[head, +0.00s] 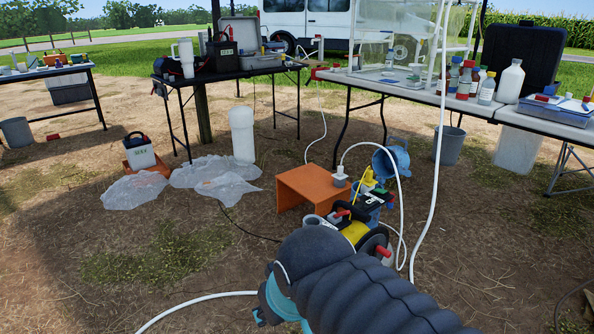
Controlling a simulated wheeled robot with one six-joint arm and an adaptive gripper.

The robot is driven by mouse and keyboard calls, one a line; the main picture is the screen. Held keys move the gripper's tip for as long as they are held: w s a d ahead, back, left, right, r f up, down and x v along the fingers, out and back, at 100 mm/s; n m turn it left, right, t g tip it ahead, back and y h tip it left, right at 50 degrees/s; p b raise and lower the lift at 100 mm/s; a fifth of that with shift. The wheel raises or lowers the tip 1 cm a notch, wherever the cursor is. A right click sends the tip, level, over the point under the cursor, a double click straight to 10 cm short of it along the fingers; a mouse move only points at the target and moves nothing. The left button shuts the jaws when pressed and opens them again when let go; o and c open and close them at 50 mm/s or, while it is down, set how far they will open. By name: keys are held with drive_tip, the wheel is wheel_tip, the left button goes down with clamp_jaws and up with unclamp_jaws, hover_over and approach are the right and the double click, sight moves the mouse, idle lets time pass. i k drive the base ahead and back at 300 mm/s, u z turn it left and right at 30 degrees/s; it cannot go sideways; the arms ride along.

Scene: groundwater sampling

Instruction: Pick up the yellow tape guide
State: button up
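A small upright yellow piece (367,178), which looks like the yellow tape guide, stands near the open blue lid (391,162), just right of the orange stand. Just below it is a black and yellow reel-like device (352,230) with red parts, partly hidden behind my arm. My dark ribbed arm with teal joints crosses the bottom centre, on the near side of these things. My gripper cannot be made out; the arm's bulk hides what lies directly behind it.
An orange stand (306,185) is left of the yellow piece. White hoses (436,160) run down to the ground around the blue lid. Clear plastic bags (205,172) lie at left. Tables with bottles (511,82) and cases stand behind. Bare ground is open at left front.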

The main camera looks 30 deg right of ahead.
sight(369, 181)
drive_tip(key=u, duration=0.4)
drive_tip(key=i, duration=1.8)
drive_tip(key=z, duration=0.4)
drive_tip(key=i, duration=1.05)
drive_tip(key=z, duration=1.65)
drive_tip(key=i, duration=0.65)
drive_tip(key=z, duration=0.55)
